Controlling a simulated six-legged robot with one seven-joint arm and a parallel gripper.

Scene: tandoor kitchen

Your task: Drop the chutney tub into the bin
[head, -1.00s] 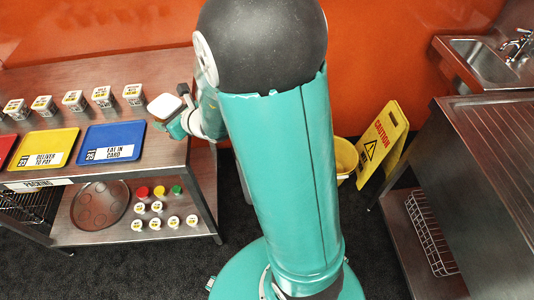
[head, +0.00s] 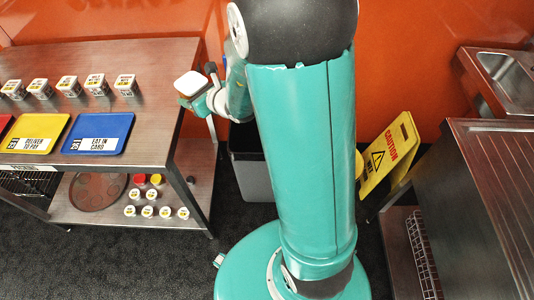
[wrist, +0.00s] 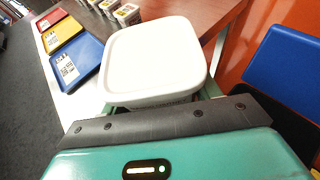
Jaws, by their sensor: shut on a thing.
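The chutney tub, white with a square rounded lid, is in my gripper (head: 196,101). The tub (head: 193,84) is upright in the head view, by the right end of the steel table. The tub also fills the middle of the wrist view (wrist: 157,58), lid up, in front of my gripper's dark edge. My gripper is shut on it; the fingers are mostly hidden under the tub. A grey bin (head: 252,178) with a dark open top stands on the floor right of the table, below and to the right of the tub, partly behind my arm.
The steel table (head: 150,125) carries a blue tray (head: 98,133), a yellow tray (head: 38,134) and several small labelled tubs. Its lower shelf holds a round tray (head: 97,192) and small pots. A yellow caution sign (head: 388,155) stands right of my arm. A blue panel (wrist: 284,65) shows in the wrist view.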

